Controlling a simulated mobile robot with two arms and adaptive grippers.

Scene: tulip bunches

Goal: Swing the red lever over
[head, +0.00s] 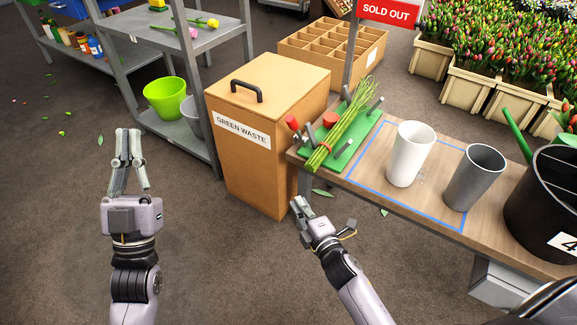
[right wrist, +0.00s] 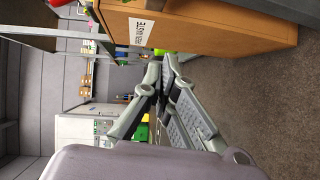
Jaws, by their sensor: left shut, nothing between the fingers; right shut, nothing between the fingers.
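The lever has a red grip (head: 292,122) and stands at the left end of a green board (head: 313,155) on the wooden table. Beside it on the board are a round red knob (head: 330,119), several grey pegs and a bundle of green stems (head: 343,125) with a red band. My right gripper (head: 299,203) is shut and empty, low in front of the table's left corner, below and apart from the lever. It also shows shut in the right wrist view (right wrist: 163,62), where the lever is not in sight. My left gripper (head: 129,132) is shut and empty over the floor at left.
A green waste bin (head: 255,165) stands just left of the table. A white cup (head: 408,160), a grey cup (head: 474,178) and a black bucket (head: 540,205) stand right of the board. A grey shelf (head: 200,40) is behind. The floor at left is mostly free.

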